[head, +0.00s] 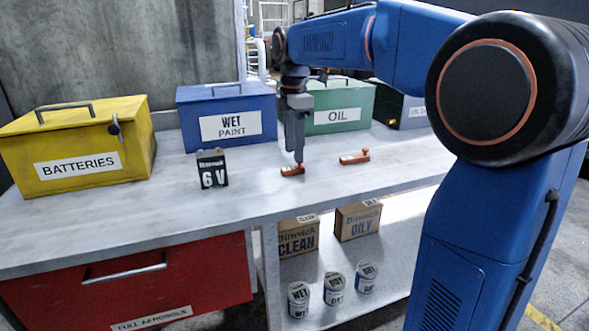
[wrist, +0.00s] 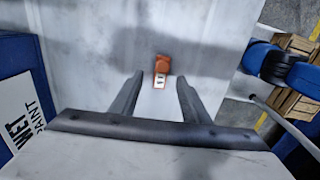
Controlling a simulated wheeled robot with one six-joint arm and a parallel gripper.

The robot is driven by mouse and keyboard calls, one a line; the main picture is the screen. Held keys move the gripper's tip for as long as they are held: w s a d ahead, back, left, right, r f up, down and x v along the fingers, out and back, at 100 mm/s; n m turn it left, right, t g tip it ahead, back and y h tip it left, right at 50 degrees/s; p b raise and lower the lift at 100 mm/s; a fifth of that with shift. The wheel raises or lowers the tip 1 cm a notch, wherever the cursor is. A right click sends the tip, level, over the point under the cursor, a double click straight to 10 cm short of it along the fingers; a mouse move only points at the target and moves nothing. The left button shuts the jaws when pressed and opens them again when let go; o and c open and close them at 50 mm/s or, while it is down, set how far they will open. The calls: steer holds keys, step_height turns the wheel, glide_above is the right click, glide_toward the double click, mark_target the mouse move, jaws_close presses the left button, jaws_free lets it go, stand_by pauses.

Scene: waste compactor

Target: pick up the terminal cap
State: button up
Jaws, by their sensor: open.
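Two small orange terminal caps lie on the grey bench. One cap (head: 292,170) is right below my gripper (head: 298,160) in the head view; the other cap (head: 354,157) lies a little to the right. In the wrist view one orange cap (wrist: 162,64) with a pale marked end lies just beyond the gap between the fingertips (wrist: 159,84). My gripper is open and empty, pointing down. I cannot tell whether the fingertips touch the cap in the head view. The second cap does not show in the wrist view.
A black 6 V battery (head: 213,170) stands left of the caps. Behind are the yellow BATTERIES box (head: 75,185), blue WET PAINT box (head: 195,130) and green OIL box (head: 345,97). Cartons (head: 357,221) and several tins sit on the lower shelf. The bench around the caps is clear.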

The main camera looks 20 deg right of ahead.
mark_target(295, 168)
steer(key=shift+s+f, duration=0.15)
steer(key=shift+f, duration=2.2)
steer(key=shift+c, duration=0.7)
jaws_close()
steer(key=shift+r, duration=0.15)
